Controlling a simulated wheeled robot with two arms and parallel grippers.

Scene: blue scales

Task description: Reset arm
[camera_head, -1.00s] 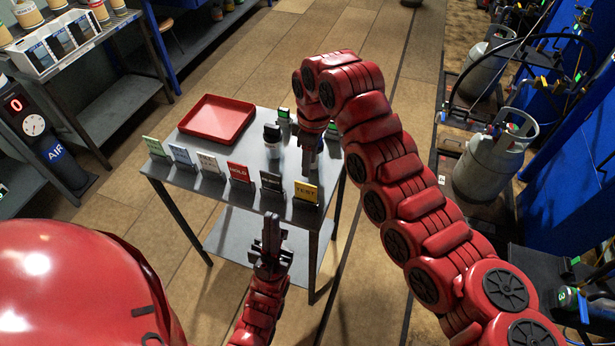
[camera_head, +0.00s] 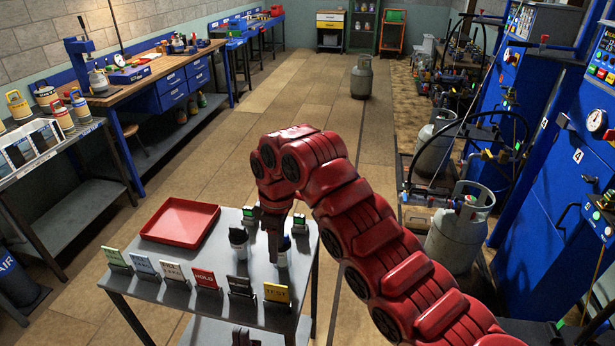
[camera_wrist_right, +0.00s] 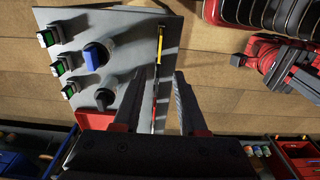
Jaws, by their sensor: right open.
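My right gripper (camera_head: 273,250) points down over the grey table (camera_head: 222,275) in the head view. In the right wrist view its two fingers (camera_wrist_right: 160,82) stand apart with nothing between them. A dark bottle with a white label (camera_head: 238,238) stands left of it, and a second bottle (camera_head: 284,255) is just to its right, partly hidden. The wrist view shows a blue-capped bottle (camera_wrist_right: 95,56) and a dark-capped one (camera_wrist_right: 103,98), both outside the fingers. My left gripper (camera_head: 242,337) shows only as a dark tip at the bottom edge; its jaws are unclear.
A red tray (camera_head: 181,222) lies at the table's back left. Small sign cards, including a yellow one (camera_head: 277,293), line the front edge. Small green-lit devices (camera_head: 250,216) stand behind the bottles. Gas cylinders (camera_head: 460,237) stand right of the table.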

